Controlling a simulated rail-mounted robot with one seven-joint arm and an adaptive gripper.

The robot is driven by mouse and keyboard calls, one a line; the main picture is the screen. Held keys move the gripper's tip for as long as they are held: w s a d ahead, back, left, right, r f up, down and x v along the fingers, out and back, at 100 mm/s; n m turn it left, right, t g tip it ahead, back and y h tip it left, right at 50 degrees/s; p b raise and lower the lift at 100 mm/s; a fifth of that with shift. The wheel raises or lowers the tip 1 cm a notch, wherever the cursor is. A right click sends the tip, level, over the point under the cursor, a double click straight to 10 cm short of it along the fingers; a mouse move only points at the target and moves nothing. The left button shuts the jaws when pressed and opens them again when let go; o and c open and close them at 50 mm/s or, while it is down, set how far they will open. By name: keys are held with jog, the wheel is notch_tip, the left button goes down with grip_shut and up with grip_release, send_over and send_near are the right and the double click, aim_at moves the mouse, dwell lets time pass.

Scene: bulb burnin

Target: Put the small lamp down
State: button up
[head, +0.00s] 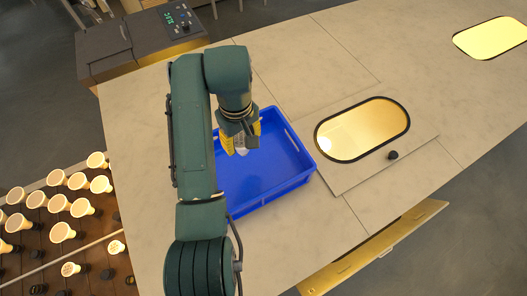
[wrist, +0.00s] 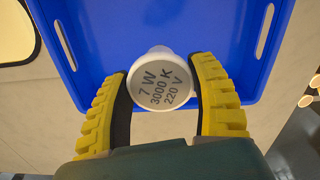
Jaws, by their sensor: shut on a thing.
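My gripper (wrist: 165,108) has yellow ribbed fingers with dark pads, closed on either side of a small lamp (wrist: 161,82). The lamp is pale, with a round end facing the wrist camera that reads "7 W 3000 K 220 V". In the head view the lamp (head: 241,151) is a small pale shape below the gripper (head: 242,143), mostly hidden by the fingers. The gripper holds it over a blue crate (head: 300,172), which also shows in the wrist view (wrist: 100,50). I cannot tell the height above the crate floor. The visible part of the crate floor is empty.
Lit lamps (head: 62,232) stand in a rack at the lower left. A panel with a glowing oval window (head: 362,130) and a dark knob (head: 393,155) lies right of the crate. A dark machine with a green display (head: 178,20) stands at the back. The grey worktop (head: 300,60) is otherwise largely clear.

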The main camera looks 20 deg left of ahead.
jog(key=f, duration=0.4)
jog(key=shift+s+a+f, duration=0.25)
jog(key=shift+s+f, duration=0.05)
jog(key=shift+f, duration=0.05)
jog(key=shift+w+f, duration=0.1)
jog(key=shift+f, duration=2.25)
jog(key=shift+d+f, duration=0.1)
jog(key=shift+f, duration=0.05)
jog(key=o, duration=1.2)
jog(key=shift+c, duration=0.2)
notch_tip(320, 180, up, 12)
jog(key=shift+r, duration=0.15)
